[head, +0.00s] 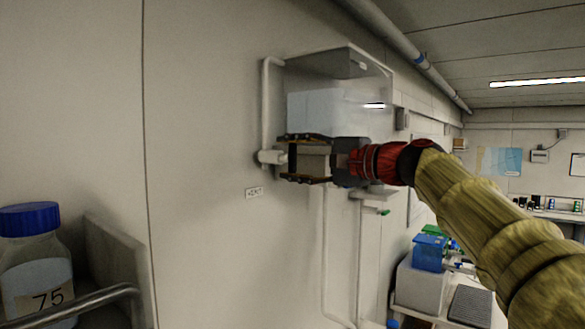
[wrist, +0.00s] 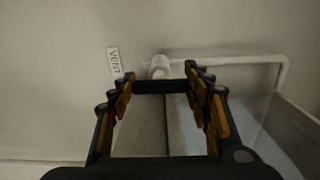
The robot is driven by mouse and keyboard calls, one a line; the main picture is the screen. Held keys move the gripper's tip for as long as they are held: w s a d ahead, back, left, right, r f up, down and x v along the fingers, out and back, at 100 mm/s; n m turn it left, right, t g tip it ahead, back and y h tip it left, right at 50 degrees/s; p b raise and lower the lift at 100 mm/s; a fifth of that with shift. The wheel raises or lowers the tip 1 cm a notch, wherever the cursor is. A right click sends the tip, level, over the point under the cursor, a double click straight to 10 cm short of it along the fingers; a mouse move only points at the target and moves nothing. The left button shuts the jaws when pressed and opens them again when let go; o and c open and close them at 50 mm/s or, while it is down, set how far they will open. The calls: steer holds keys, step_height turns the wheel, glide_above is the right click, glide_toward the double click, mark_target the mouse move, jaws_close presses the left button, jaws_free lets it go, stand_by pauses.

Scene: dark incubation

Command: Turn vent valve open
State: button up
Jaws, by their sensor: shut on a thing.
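The vent valve shows as a white stub (head: 270,157) on the wall at the lower end of a white pipe. In the wrist view the white stub (wrist: 159,66) stands just beyond the fingertips. A dark bar (wrist: 161,87) spans between the fingers in front of it and looks like the valve's handle. My gripper (head: 288,158) reaches in from the right and is shut on the valve's handle, with its fingers held apart by it. The fingers hide most of the handle in the head view. A small VENT label (head: 254,193) is on the wall below; it also shows in the wrist view (wrist: 114,60).
A clear-walled tank (head: 335,70) with pale contents hangs on the wall just above my gripper. A bottle marked 75 with a blue cap (head: 29,219) stands at lower left behind a metal rail (head: 85,300). A bench with blue boxes (head: 430,250) is at lower right.

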steer(key=shift+f+n, duration=0.1)
steer(key=shift+n, duration=0.2)
steer(key=o, duration=0.9)
steer(key=v, duration=1.2)
